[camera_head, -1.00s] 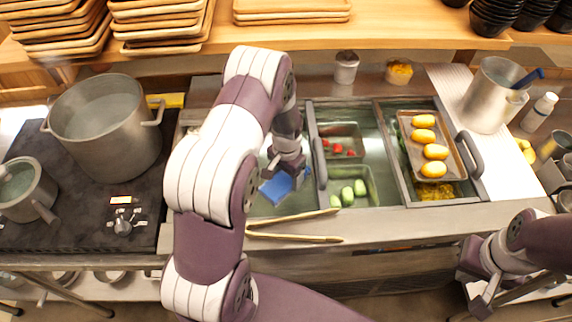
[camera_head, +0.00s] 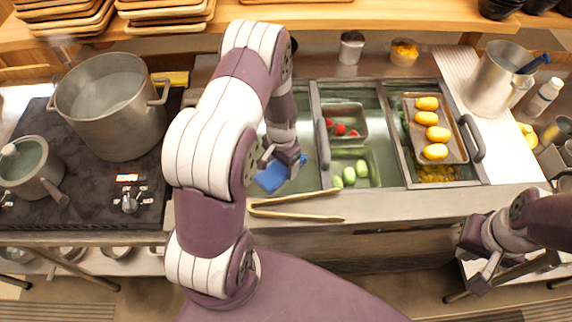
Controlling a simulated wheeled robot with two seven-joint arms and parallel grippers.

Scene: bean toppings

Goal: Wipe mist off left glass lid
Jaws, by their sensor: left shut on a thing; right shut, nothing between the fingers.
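My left gripper (camera_head: 286,163) is shut on a blue cloth (camera_head: 270,180) and holds it low over the left part of the sunken counter unit. I cannot tell whether the cloth touches the glass. Under the glass, red and green food shows. The right glass lid (camera_head: 396,150) has a tray of yellow oval food (camera_head: 431,118) on it. My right gripper (camera_head: 483,279) is shut and empty in front of the counter at the right.
Wooden tongs (camera_head: 300,216) lie on the counter's front edge. A large pot (camera_head: 108,125) and a small lidded pot (camera_head: 28,181) stand on the stove at left. A metal pitcher (camera_head: 495,85) stands at right. Two small containers stand behind the unit.

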